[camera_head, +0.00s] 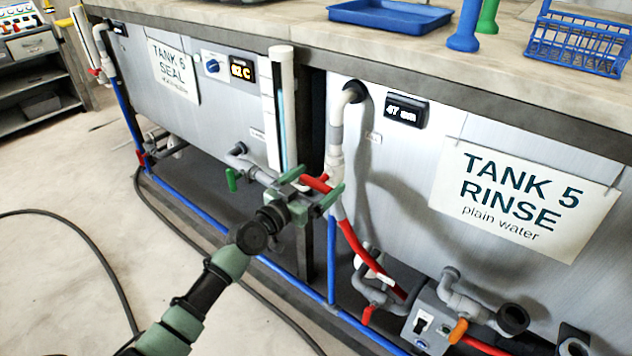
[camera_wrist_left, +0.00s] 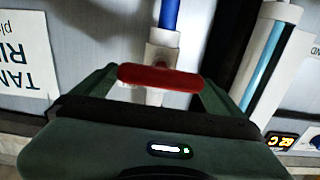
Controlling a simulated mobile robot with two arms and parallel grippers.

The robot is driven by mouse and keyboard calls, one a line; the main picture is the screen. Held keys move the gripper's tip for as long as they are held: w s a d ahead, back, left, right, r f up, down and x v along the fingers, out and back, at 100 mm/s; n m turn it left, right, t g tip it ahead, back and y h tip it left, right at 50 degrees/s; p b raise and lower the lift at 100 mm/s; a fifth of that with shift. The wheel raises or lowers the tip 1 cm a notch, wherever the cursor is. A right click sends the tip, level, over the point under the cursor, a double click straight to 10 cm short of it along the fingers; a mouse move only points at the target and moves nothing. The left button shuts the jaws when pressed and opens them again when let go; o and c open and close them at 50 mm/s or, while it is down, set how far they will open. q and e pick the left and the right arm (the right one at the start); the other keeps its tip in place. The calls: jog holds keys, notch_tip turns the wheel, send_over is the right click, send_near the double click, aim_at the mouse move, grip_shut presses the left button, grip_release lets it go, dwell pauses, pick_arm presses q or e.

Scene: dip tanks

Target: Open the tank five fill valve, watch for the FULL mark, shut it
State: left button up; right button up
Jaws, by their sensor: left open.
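The fill valve's red handle (camera_head: 318,184) sits on a white pipe (camera_head: 335,150) at the left end of the tank marked "TANK 5 RINSE" (camera_head: 520,190). My left gripper (camera_head: 318,190) is open, its green fingers on either side of this handle. In the left wrist view the red handle (camera_wrist_left: 160,78) lies crosswise between the two fingertips; contact cannot be told. A tall clear tube with a pale blue column (camera_head: 280,110) stands left of the pipe. I cannot read a FULL mark. The rinse tank's display (camera_head: 406,110) seems to read 47 mm. My right gripper is not in view.
Green-handled (camera_head: 231,180) and orange-handled (camera_head: 458,331) valves sit low. A blue pipe (camera_head: 290,275) runs along the base. A blue tray (camera_head: 390,15) and blue basket (camera_head: 578,42) stand on the counter.

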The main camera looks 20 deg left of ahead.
pick_arm(q)
jog(key=c, duration=1.1)
